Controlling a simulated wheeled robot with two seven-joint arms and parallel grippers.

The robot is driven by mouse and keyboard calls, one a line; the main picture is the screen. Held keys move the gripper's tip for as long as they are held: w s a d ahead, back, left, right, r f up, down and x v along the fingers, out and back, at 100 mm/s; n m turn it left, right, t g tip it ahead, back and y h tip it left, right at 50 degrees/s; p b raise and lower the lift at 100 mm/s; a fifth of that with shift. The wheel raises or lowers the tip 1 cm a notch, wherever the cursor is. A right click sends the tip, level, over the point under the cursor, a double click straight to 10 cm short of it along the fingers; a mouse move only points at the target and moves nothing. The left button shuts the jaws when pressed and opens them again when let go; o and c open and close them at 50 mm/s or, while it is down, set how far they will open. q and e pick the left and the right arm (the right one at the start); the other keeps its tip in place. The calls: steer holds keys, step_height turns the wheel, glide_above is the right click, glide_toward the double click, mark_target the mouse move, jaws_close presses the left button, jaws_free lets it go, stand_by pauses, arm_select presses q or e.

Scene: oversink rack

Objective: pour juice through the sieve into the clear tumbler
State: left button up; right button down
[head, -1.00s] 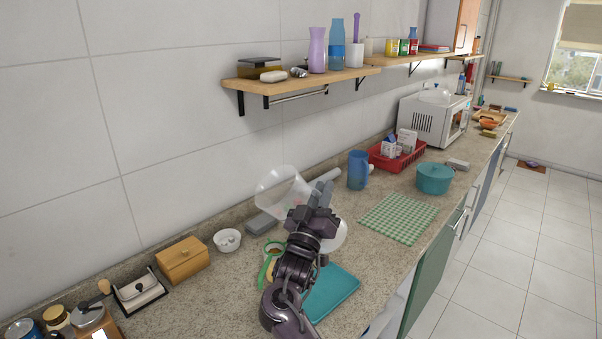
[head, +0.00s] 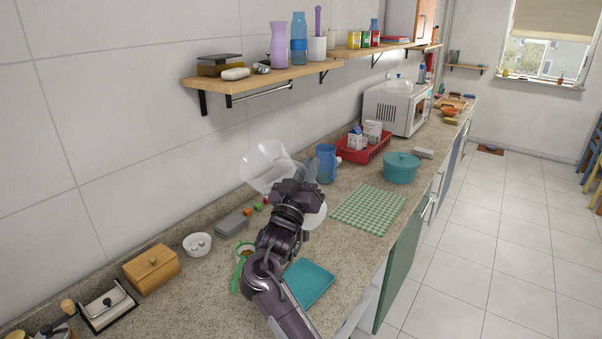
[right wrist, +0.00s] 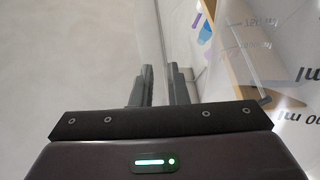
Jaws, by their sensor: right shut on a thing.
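My right gripper (head: 290,188) is shut on a clear, see-through container (head: 262,160) with a wide mouth, held tilted above the counter. In the right wrist view its clear wall (right wrist: 262,60) carries printed millilitre marks, beside my right fingertips (right wrist: 157,85). I cannot make out any juice in it. A green-rimmed round thing with a green handle (head: 236,277), perhaps the sieve, sits left of my right forearm, partly hidden by it. I cannot make out a separate clear tumbler. My left gripper is not in view.
A blue jug (head: 327,163) stands just beyond my right gripper. A white round dish (head: 315,217) is partly hidden behind it. A teal tray (head: 310,284), green checked cloth (head: 368,208), grey block (head: 233,222) and white bowl (head: 197,245) lie around. A shelf (head: 262,80) overhangs the back.

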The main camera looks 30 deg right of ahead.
steer(key=shift+f+m+g+y, duration=0.3)
steer(key=shift+m+g+y, duration=0.1)
steer(key=shift+m+g, duration=0.65)
steer(key=shift+d+f+m+g+p, duration=0.15)
steer(key=shift+m+g+p, duration=0.1)
steer(key=shift+m+p, duration=0.15)
steer(key=d+m+y+p, duration=0.1)
steer(key=d+f+g+y+p, duration=0.1)
steer(key=d, duration=0.1)
steer(key=shift+s+f+m, duration=0.1)
steer(key=shift+s+m, duration=0.05)
steer(key=shift+m, duration=0.2)
steer(key=shift+d+f+m+g+y, duration=0.3)
steer(key=shift+d+f+g+y, duration=0.05)
steer(key=shift+f+g+y, duration=0.1)
